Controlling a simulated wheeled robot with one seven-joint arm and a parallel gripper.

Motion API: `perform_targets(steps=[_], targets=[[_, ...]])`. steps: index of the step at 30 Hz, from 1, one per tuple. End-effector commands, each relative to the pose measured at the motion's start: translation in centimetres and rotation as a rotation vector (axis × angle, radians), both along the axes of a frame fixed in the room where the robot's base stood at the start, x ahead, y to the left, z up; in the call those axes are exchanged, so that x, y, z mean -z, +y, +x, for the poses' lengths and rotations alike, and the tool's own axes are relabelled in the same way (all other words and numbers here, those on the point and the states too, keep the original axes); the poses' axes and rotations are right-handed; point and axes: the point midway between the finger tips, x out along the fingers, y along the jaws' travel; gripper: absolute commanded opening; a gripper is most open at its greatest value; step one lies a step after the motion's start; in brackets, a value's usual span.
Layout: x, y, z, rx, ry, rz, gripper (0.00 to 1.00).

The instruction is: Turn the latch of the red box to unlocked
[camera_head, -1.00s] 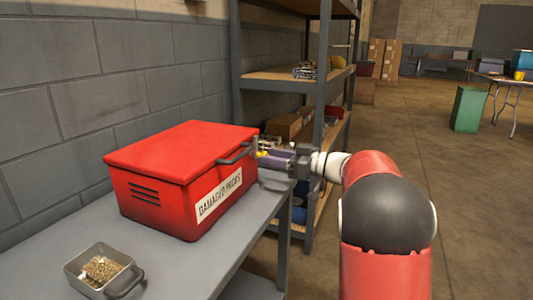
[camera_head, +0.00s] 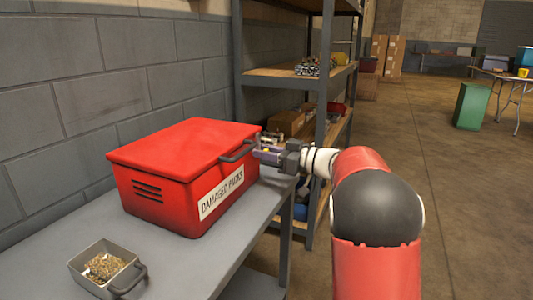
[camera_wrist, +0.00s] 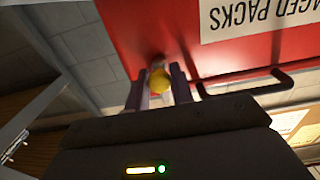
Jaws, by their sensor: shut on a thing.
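The red box (camera_head: 165,190) stands closed on the grey table, with a "DAMAGED PACKS" label (camera_head: 221,192) on its front and a dark handle (camera_head: 238,153). My gripper (camera_head: 261,153) is at the box's right end, beside the handle. In the wrist view my gripper (camera_wrist: 158,88) has its two purple fingers shut on the yellow latch knob (camera_wrist: 160,80), close against the red box (camera_wrist: 235,55). The fingers hide part of the latch, so its exact angle cannot be told. The black handle (camera_wrist: 250,88) runs to the right of the fingers.
A small metal bin (camera_head: 105,268) with brown grains sits at the front of the table (camera_head: 190,262). A metal shelf rack (camera_head: 322,130) stands right behind my gripper. A block wall runs along the left. The floor at right is open, with a green bin (camera_head: 471,106).

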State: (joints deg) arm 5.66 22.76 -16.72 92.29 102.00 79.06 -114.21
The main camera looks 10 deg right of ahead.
Motion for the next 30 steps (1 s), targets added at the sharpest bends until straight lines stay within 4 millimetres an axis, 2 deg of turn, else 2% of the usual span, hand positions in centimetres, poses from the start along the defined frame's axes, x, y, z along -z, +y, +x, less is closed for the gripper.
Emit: perform_targets(steps=[11, 30], targets=[[0.39, -0.09, -0.01, 0.001, 0.124, 0.09, 0.01], [0.18, -0.14, 0.13, 0.0, 0.606, 0.441, 0.01]])
